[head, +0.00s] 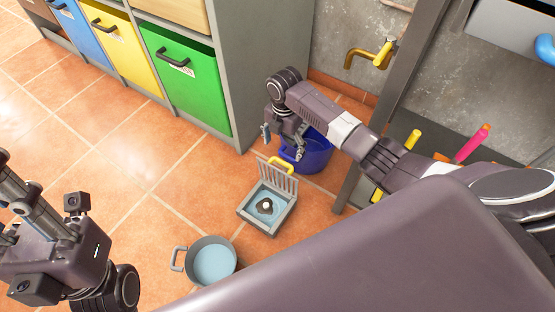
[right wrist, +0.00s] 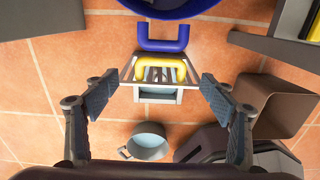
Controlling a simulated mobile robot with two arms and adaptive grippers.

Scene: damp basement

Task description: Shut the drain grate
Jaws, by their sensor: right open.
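The drain grate (head: 277,178) is a grey slatted lid with a yellow handle (head: 281,164) on its top edge. It stands raised at the back of a square grey drain frame (head: 264,226), which holds water and a dark round thing (head: 265,206). My right gripper (head: 284,146) is open and empty, above and behind the raised grate. In the right wrist view the yellow handle (right wrist: 160,68) shows between the spread fingers, apart from both. My left gripper (head: 22,205) is at the left edge, partly cut off; its finger opening is unclear.
A blue bucket (head: 314,155) stands just behind the grate, its blue handle (right wrist: 162,46) close by in the right wrist view. A grey pot of water (head: 213,262) stands front left. Coloured bins (head: 185,85) line the back. Tiled floor left of the drain is clear.

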